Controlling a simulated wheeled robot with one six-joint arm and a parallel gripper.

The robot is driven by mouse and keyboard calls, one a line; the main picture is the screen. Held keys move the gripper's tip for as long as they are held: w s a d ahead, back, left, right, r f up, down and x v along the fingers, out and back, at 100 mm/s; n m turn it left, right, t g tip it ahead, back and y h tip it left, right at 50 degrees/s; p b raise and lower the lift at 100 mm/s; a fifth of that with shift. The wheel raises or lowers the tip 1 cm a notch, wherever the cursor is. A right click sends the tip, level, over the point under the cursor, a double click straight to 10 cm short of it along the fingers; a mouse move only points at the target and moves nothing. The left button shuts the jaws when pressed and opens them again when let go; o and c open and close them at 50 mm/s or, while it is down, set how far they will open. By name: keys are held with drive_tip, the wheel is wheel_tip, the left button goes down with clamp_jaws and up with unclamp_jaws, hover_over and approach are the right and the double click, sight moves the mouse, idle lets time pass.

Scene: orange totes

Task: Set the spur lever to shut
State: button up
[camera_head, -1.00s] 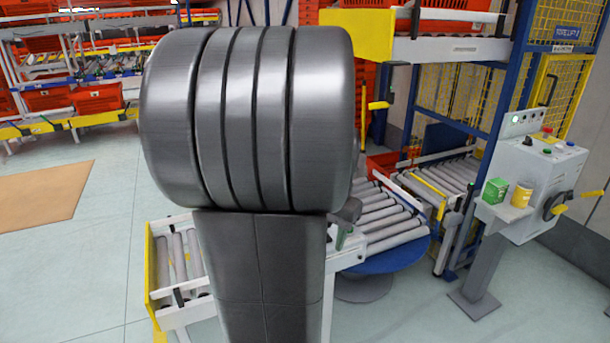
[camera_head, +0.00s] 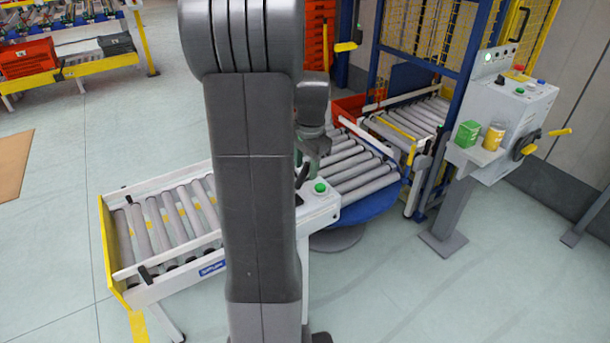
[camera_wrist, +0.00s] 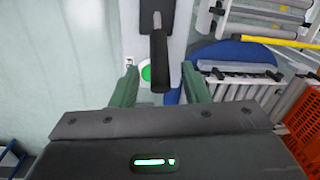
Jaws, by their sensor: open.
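The spur lever (camera_wrist: 158,45) has a black handle on a pale panel (camera_wrist: 178,12) beside a green button (camera_wrist: 146,73). In the wrist view it points down the picture, its end ahead of the space between my fingers. In the head view the lever (camera_head: 302,176) is a small dark handle next to the green button (camera_head: 320,188), partly behind my arm. My gripper (camera_wrist: 160,88) is open, with one green finger on each side of the lever's line. I cannot tell whether it touches the lever. In the head view my gripper is mostly hidden by my arm.
The spur roller conveyor (camera_head: 120,268) runs left of the panel. A blue round turntable (camera_head: 375,208) with rollers is to its right. A grey control stand (camera_head: 515,105) with a green box (camera_head: 467,134) and yellow cup (camera_head: 494,137) stands further right. Floor is clear in front.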

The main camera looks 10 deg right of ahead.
sight(305, 175)
drive_tip(key=shift+w+a+f, duration=0.1)
drive_tip(key=shift+w+f, duration=0.05)
drive_tip(key=shift+f, duration=1.8)
clamp_jaws()
